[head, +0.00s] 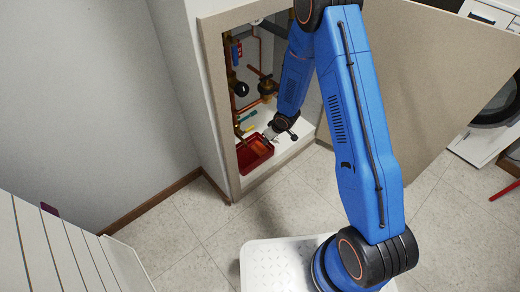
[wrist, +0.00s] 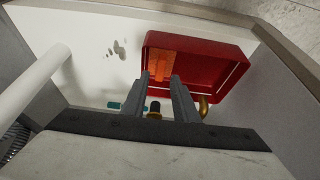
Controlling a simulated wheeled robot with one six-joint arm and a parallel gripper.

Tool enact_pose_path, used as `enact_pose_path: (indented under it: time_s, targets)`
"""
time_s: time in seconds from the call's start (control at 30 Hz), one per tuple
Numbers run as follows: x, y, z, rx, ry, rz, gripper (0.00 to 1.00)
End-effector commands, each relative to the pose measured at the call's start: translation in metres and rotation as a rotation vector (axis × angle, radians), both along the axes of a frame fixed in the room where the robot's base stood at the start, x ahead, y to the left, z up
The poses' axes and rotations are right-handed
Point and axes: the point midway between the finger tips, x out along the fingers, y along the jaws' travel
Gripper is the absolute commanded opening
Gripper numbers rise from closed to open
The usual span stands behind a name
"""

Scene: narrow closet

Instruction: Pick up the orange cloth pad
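The orange cloth pad (wrist: 178,62) lies in a red tray (wrist: 225,50), against its left part in the wrist view. My gripper (wrist: 160,78) points into the tray, with its two grey fingers apart. Part of the pad shows beyond and between the fingertips, and the fingers hide some of it. I cannot tell whether the fingertips touch it. In the head view the red tray (head: 243,160) sits on the cabinet floor, and my gripper (head: 268,136) reaches in over its right side.
The tray stands in a narrow cabinet with copper pipes (head: 262,101) and valves. A teal-handled thing (head: 247,117) lies behind the tray. A white pipe (wrist: 35,82) runs at the left of the wrist view. The open cabinet door (head: 420,75) stands to the right.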

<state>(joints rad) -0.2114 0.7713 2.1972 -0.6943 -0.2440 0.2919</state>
Motion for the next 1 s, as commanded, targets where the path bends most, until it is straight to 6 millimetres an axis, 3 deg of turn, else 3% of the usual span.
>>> enact_pose_path:
  time_s: [0.3, 0.67, 1.0]
  targets:
    - [0.012, 0.010, -0.039, 0.000, 0.002, -0.001, 0.27]
    - [0.017, 0.014, -0.055, 0.000, 0.002, -0.001, 0.27]
    - [0.029, 0.026, -0.091, 0.001, 0.001, 0.000, 0.27]
